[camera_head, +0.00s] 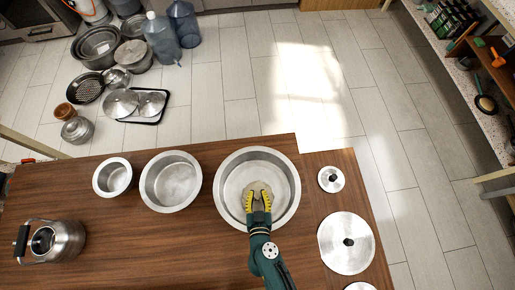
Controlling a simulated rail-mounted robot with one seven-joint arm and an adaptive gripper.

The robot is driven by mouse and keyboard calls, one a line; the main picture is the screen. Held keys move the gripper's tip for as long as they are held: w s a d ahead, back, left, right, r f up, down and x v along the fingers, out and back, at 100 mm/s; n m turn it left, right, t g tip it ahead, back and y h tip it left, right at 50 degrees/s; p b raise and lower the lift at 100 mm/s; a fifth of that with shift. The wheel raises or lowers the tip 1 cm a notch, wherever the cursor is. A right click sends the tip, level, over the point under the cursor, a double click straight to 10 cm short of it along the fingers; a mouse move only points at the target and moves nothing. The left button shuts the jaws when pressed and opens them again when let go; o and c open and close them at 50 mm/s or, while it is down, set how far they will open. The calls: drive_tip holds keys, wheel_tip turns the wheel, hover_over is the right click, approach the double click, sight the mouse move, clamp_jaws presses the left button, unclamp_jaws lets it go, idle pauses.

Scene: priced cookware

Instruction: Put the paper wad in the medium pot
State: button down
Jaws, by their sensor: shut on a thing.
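Three steel pots stand in a row on the wooden table. The small pot (112,178) is at the left, the medium pot (170,181) is in the middle and the large pot (230,180) is at the right. The small and medium pots look empty. My gripper (259,192), with yellow fingers, comes from the front over the large pot's opening. It is shut on a pale beige paper wad (260,186), partly hidden by the fingers. From this overhead view I cannot tell whether the wad touches the large pot's floor.
Steel lids (346,243) lie at the table's right side, with a smaller lid (331,179) behind. A kettle (54,240) stands at the front left. The table (165,250) is clear in front of the pots. Cookware and water jugs (163,38) stand on the floor behind.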

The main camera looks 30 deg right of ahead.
drive_tip(key=shift+f, duration=0.4)
drive_tip(key=shift+f, duration=0.1)
drive_tip(key=c, duration=1)
unclamp_jaws()
drive_tip(key=shift+f, duration=0.1)
